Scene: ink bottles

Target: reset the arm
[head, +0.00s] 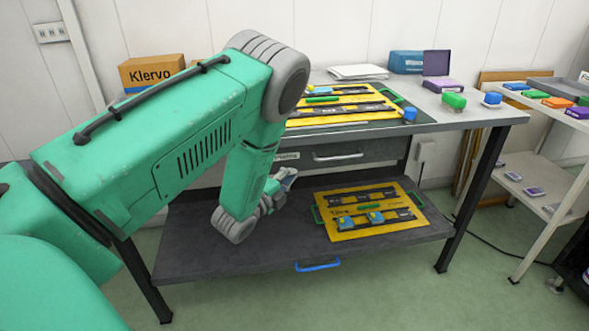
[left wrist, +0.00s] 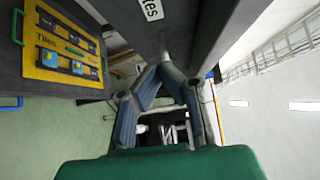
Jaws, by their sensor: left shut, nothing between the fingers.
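My left arm reaches in from the left in the head view and bends down in front of the table. My left gripper (head: 284,176) is partly hidden behind my wrist, near the drawer front and above the lower shelf (head: 200,255). In the left wrist view my left gripper (left wrist: 166,68) has its fingertips together, with nothing between them. My right gripper is not in view.
A yellow board (head: 330,216) with blue blocks lies on the lower shelf. Another yellow board (head: 345,98) lies on the tabletop (head: 455,117), near a green block (head: 454,100) and a blue bottle-like piece (head: 409,114). A white rack (head: 550,120) with colored blocks stands at right.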

